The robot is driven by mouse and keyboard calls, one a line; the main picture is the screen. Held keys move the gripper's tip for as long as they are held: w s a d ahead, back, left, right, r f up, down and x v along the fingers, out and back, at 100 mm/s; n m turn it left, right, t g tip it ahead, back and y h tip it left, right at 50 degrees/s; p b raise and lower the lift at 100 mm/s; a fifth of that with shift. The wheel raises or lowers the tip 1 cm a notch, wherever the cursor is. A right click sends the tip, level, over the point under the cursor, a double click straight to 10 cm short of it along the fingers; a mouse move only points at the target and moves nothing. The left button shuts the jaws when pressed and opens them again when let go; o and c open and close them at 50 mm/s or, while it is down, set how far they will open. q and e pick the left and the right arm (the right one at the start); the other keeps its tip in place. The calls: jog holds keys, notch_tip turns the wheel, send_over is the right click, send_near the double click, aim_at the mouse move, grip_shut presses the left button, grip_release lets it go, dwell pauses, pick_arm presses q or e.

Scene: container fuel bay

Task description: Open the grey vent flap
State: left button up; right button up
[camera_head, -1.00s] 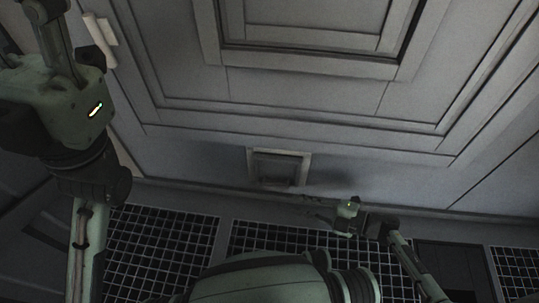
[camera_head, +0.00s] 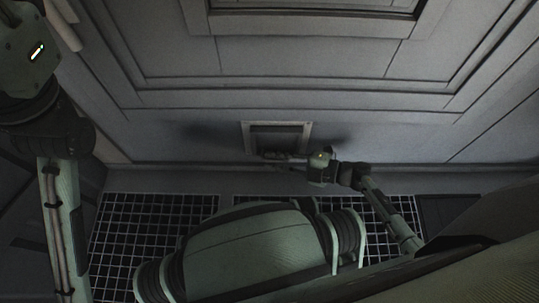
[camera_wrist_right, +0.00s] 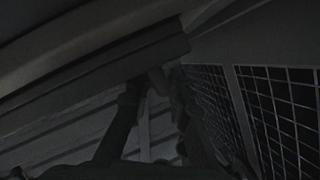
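The grey vent flap (camera_head: 277,137) sits low on the grey wall in a small square frame (camera_head: 308,130). Its inner panel looks dark, and I cannot tell how far it stands open. My right gripper (camera_head: 272,155) is at the flap's lower edge, its fingers covering part of it; contact is unclear. In the right wrist view, its two fingers (camera_wrist_right: 155,85) reach up to a grey slab-like edge. The picture is too dark to tell whether they hold anything. My left arm shows at the left; its gripper is out of view.
A large panelled wall (camera_head: 300,60) with stepped mouldings rises above the flap. A dark grated floor (camera_head: 150,235) lies below it and shows at the right in the right wrist view (camera_wrist_right: 270,110). My own body fills the lower middle.

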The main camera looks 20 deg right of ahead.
jog(key=shift+c, duration=0.5)
grip_shut()
